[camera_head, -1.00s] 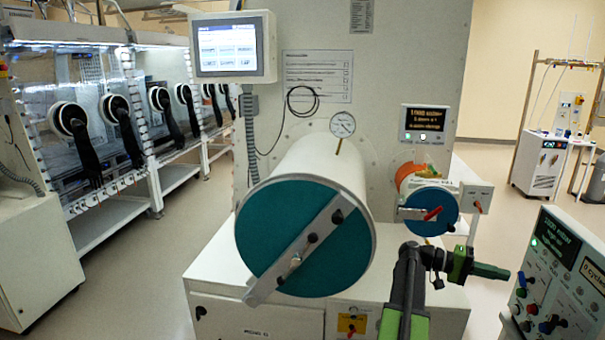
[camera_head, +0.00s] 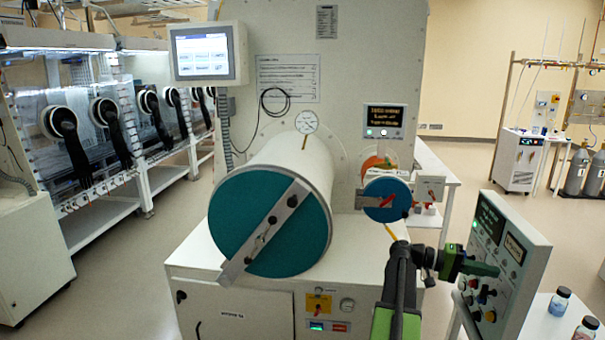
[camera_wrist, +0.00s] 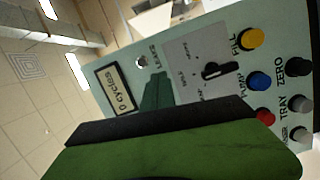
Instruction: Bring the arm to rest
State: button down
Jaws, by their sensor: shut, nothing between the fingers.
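My gripper (camera_head: 482,268) is shut and empty, with green fingers, at the right of the head view. It points right, in front of a control panel (camera_head: 518,252) with small displays, knobs and buttons. I cannot tell whether it touches the panel. The wrist view shows my green gripper large at the bottom, with the panel (camera_wrist: 190,70) behind it. That panel has a "0 cycles" display, a black selector knob and coloured buttons labelled FILL, PUMP, ZERO and TRAY. My arm is partly raised from the bottom of the head view.
A large cylindrical chamber with a teal door (camera_head: 268,222) stands at centre, beside a small blue-doored port (camera_head: 386,200). Jars (camera_head: 559,300) stand on a table at lower right. Gloveboxes (camera_head: 95,130) line the left. Floor at left is clear.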

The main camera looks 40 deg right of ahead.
jog(key=w+a+f+n+t+h+b, duration=0.1)
jog(key=w+a+n+t+h, duration=0.2)
jog(key=w, duration=1)
jog(key=w+a+f+n+t+h+b, duration=0.1)
jog(key=w+a+f+n+t, duration=0.3)
jog(key=w+a, duration=0.7)
jog(key=w+a+f+n+t+b, duration=0.1)
jog(key=w+a+f+t, duration=0.2)
jog(key=w+a+f, duration=0.55)
jog(key=w+a+f+n+t+y+b, duration=0.1)
jog(key=w+a+f, duration=0.25)
jog(key=a, duration=0.45)
jog(key=w+a+f+n+t+y, duration=0.15)
jog(key=w+a, duration=0.25)
jog(key=a, duration=0.4)
jog(key=w+a+f+n+t+y+b, duration=0.1)
jog(key=w+a+f+t, duration=0.15)
jog(key=a, duration=0.55)
jog(key=a+f+n+y, duration=0.1)
jog(key=a+f+y, duration=0.2)
jog(key=a, duration=0.8)
jog(key=s+a+f+n+y, duration=0.1)
jog(key=a+f+y, duration=0.3)
jog(key=a, duration=0.7)
jog(key=shift+s+a+f+t+y, duration=0.2)
jog(key=shift+a+t+y, duration=0.1)
jog(key=shift+y, duration=0.55)
jog(key=shift+d+n, duration=0.1)
jog(key=shift+n, duration=0.15)
